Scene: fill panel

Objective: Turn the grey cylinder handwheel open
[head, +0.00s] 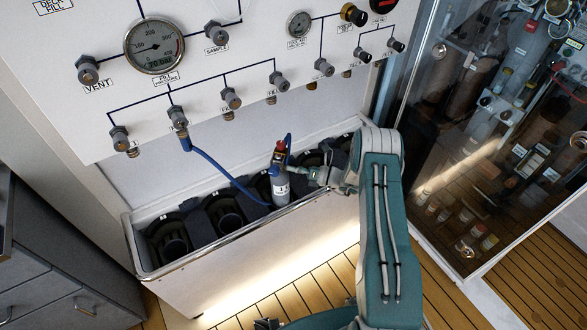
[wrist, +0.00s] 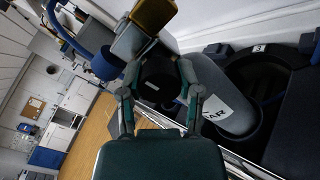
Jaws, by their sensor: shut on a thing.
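The grey cylinder (head: 281,190) stands in a slot of the long trough below the panel, with a valve on top and a blue hose on it. In the wrist view the cylinder (wrist: 222,95) lies right of my gripper, with part of its label showing. The black handwheel (wrist: 158,78) sits on the side of the valve, between my two fingers. My gripper (wrist: 160,92) is shut on this handwheel. In the head view my gripper (head: 316,176) reaches the valve from the right. The handwheel cannot be made out there.
The trough (head: 245,232) has several dark round slots. A blue hose (head: 215,170) runs from a panel fitting down to the cylinder. The white panel (head: 235,60) holds gauges and several valves. A glass cabinet (head: 480,130) stands right, grey drawers (head: 60,270) left. The wooden floor in front is open.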

